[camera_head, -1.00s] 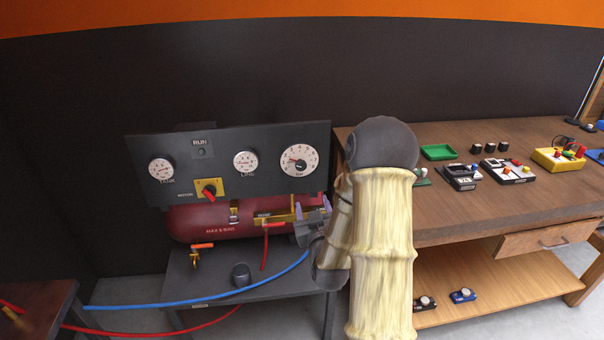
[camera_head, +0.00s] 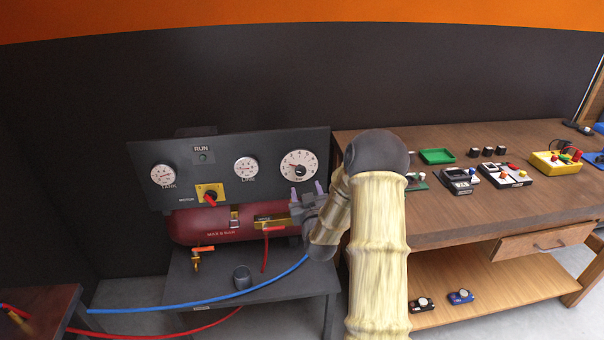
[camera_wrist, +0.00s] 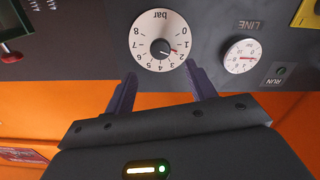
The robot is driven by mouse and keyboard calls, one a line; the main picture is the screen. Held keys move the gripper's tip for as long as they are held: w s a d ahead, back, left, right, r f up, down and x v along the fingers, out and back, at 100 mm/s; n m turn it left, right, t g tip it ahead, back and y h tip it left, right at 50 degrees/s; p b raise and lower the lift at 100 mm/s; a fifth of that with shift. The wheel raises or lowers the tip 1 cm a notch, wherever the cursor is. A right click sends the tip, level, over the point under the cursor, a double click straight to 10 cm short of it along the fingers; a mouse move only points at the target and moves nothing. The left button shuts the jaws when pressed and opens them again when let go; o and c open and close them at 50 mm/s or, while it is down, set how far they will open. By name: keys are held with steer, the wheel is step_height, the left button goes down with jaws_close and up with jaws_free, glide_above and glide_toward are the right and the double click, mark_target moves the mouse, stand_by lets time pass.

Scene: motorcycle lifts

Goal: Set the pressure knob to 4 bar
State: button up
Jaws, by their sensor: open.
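The pressure dial (camera_head: 299,159) is a round white face at the right end of the dark panel. In the wrist view the dial (camera_wrist: 145,35) is marked "bar" with numbers 0 to 8. A dark round knob (camera_wrist: 160,48) sits at its centre, and its red pointer is between 1 and 2. My gripper (camera_head: 306,190) is open just below the dial in the head view. In the wrist view the purple fingers of my gripper (camera_wrist: 160,69) stand apart at the dial's lower edge, one on each side, with nothing between them. The knob appears untouched.
The panel (camera_head: 230,140) also carries the LINE gauge (camera_head: 246,167), the TANK gauge (camera_head: 163,174) and a red motor switch (camera_head: 210,197). A red tank (camera_head: 190,226) lies below, with hoses. A wooden bench (camera_head: 440,200) with small devices stands to the right.

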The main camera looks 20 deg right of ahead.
mark_target(301, 173)
steer(key=p+x, duration=0.2)
steer(key=x, duration=0.6)
steer(key=shift+w, duration=0.1)
steer(key=shift+f, duration=0.1)
steer(key=c, duration=1)
